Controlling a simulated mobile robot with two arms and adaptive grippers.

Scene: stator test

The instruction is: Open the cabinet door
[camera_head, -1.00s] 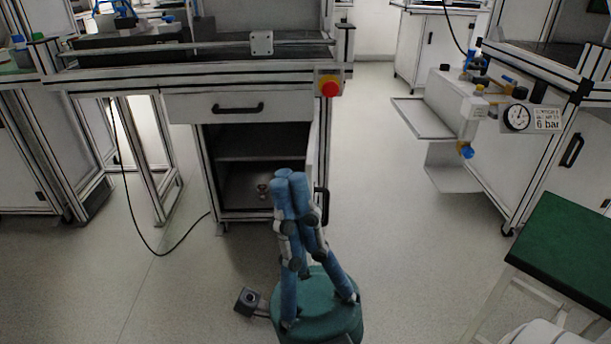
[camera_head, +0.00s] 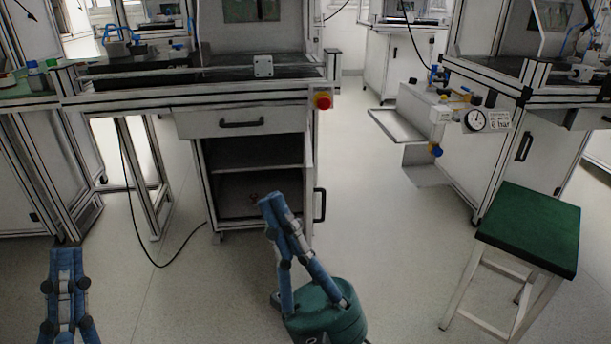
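The white cabinet (camera_head: 208,190) under the workbench has a drawer (camera_head: 190,122) with a black handle on top and an open compartment below. The cabinet door (camera_head: 311,170) stands open, swung outward at the right side and seen nearly edge-on. Its black handle (camera_head: 320,205) is on the door's outer side, facing right. My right gripper (camera_head: 271,198) has its blue fingers together and empty, in front of the opening and left of the door, apart from the handle. My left gripper (camera_head: 67,251) shows at the bottom left with its fingers together, well away from the cabinet.
A green-topped stool (camera_head: 527,228) stands at the right. A side bench (camera_head: 440,130) with a gauge and a protruding shelf is beyond it. A red emergency button (camera_head: 322,102) sits on the workbench corner. A black cable (camera_head: 150,262) lies on the floor at left. The middle floor is clear.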

